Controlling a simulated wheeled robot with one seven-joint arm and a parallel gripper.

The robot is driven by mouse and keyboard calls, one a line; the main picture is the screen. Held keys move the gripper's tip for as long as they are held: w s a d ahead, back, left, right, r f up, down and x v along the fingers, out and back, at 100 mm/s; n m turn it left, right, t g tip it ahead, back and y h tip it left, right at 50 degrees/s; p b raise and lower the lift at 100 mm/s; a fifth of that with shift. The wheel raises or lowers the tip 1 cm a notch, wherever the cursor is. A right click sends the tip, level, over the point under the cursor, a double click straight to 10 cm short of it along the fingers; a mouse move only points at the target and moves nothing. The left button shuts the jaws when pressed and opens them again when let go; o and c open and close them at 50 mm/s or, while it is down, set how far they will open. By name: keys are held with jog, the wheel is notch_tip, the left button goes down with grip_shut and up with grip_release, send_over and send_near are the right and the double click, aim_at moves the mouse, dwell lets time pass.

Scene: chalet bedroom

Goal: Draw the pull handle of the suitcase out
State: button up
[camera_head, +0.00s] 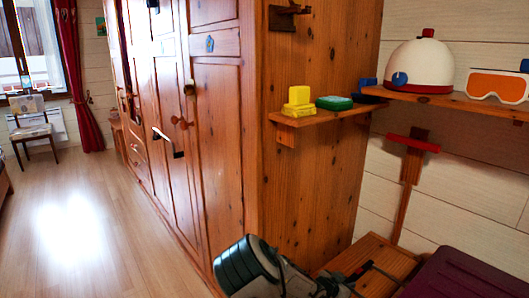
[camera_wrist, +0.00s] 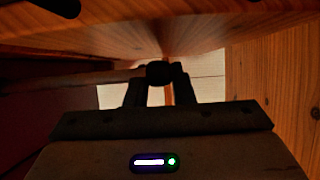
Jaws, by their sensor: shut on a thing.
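The suitcase (camera_head: 465,276) is a dark maroon case at the lower right of the head view, cut off by the frame edge. Its side shows as a dark red surface at the left of the wrist view (camera_wrist: 35,105). My gripper (camera_head: 352,284) is beside it at the bottom of the head view. In the wrist view, the fingers (camera_wrist: 160,74) are shut on a dark piece, which I take to be the pull handle (camera_wrist: 159,71). Thin dark rods (camera_head: 385,274) run between my gripper and the suitcase. How far the handle is out is unclear.
A wooden surface (camera_head: 350,258) lies close behind my gripper, against the tall wooden wardrobe (camera_head: 225,120). Above are shelves with a yellow toy (camera_head: 298,103), a white helmet-like thing (camera_head: 420,65) and orange goggles (camera_head: 497,86). Open floor (camera_head: 80,215) lies to the left.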

jog(key=shift+w+a+r+p, duration=0.1)
jog(key=shift+w+a+p, duration=0.45)
jog(key=shift+w+p, duration=0.25)
jog(key=shift+w+a+r+p, duration=0.1)
jog(key=shift+w+a+p, duration=0.45)
jog(key=shift+w+p, duration=0.25)
jog(key=o, duration=0.8)
jog(key=shift+s+f, duration=0.1)
jog(key=shift+f, duration=0.05)
jog(key=shift+o, duration=0.2)
jog(key=shift+a, duration=0.1)
jog(key=p+v, duration=0.3)
jog(key=v, duration=0.3)
jog(key=shift+p, duration=0.35)
